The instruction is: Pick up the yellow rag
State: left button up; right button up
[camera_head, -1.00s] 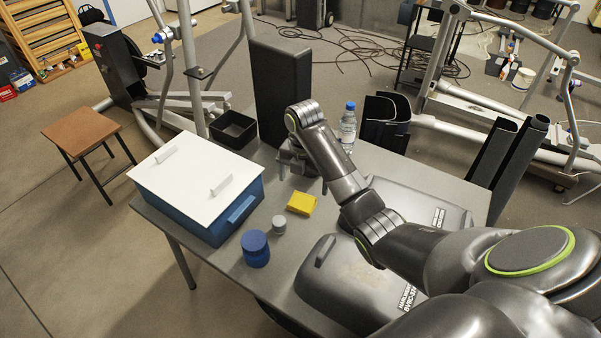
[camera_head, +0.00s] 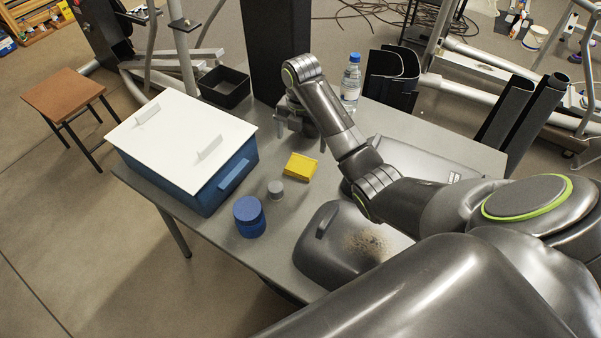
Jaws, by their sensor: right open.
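The yellow rag (camera_head: 300,166) is a small folded block lying flat on the grey table (camera_head: 225,232), right of the blue box. My right gripper (camera_head: 301,140) is just behind the rag in the picture, pointing down. Its fingers are spread and empty, and a gap shows between them and the rag. The exact height of the fingertips above the table is hard to tell. My left gripper is not in view.
A blue box (camera_head: 232,178) with a white lid stands left. A blue jar (camera_head: 249,216) and small grey cylinder (camera_head: 275,190) are in front of the rag. A dark column (camera_head: 276,50), black tray (camera_head: 224,86), bottle (camera_head: 351,82) and dusty grey cover (camera_head: 340,250) are nearby.

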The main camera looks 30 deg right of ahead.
aim_at(301, 164)
notch_tip(301, 164, down, 11)
jog(key=shift+w+a+r, duration=0.1)
jog(key=shift+r, duration=0.1)
dwell(0.3)
jog(key=c, duration=1)
jog(key=shift+r, duration=0.1)
notch_tip(301, 164, up, 10)
jog(key=shift+f, duration=0.1)
